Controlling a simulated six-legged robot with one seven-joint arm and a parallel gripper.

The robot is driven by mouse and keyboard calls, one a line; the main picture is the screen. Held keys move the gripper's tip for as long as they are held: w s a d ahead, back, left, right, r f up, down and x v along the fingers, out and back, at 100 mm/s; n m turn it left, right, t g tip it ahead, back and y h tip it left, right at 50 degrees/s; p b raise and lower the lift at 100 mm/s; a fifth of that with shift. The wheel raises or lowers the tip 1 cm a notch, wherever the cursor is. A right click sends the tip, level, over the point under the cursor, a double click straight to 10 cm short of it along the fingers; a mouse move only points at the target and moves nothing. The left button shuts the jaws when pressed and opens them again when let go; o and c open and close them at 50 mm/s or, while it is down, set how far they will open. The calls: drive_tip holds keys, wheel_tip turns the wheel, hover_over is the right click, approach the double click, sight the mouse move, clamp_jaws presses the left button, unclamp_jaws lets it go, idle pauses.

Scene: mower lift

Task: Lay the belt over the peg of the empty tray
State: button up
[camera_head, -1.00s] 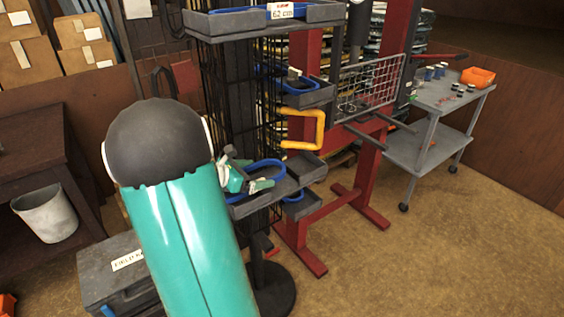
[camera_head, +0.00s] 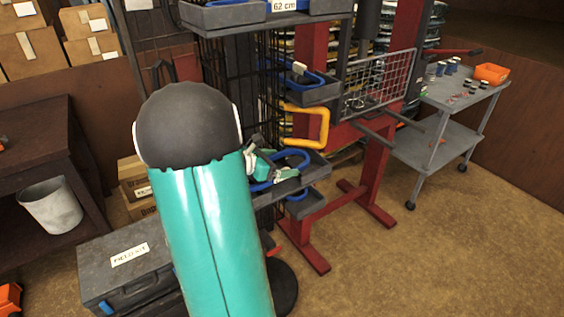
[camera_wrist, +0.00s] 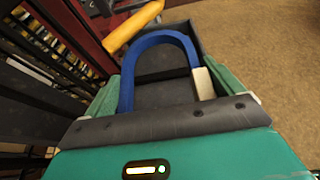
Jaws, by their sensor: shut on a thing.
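My gripper (camera_head: 274,166) is shut on a blue belt (camera_head: 296,155) at the side of the dark rack. In the wrist view the belt (camera_wrist: 158,42) arches away from me as an upside-down U between my green fingers (camera_wrist: 168,95). A pale piece sits at its right end, by the right finger. A grey shelf tray (camera_head: 315,168) lies below or beside the belt, and its floor and walls (camera_wrist: 200,42) show around the belt in the wrist view. I cannot make out a peg, or whether the belt touches the tray.
A yellow handle (camera_head: 324,125) juts out just above and beyond the tray. Other trays with blue belts hang above (camera_head: 318,96) and below (camera_head: 302,207). A red frame (camera_head: 376,175) with a wire basket stands behind. A grey cart (camera_head: 440,95) stands right. Floor is clear at lower right.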

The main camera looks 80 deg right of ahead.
drive_tip(key=shift+s+d, duration=0.15)
drive_tip(key=shift+s, duration=0.05)
drive_tip(key=shift+s+d+f, duration=0.1)
drive_tip(key=shift+d+f, duration=0.05)
drive_tip(key=shift+f, duration=0.2)
drive_tip(key=shift+w, duration=0.2)
drive_tip(key=shift+s+a+f, duration=0.1)
drive_tip(key=shift+a+f, duration=0.1)
drive_tip(key=shift+f, duration=0.4)
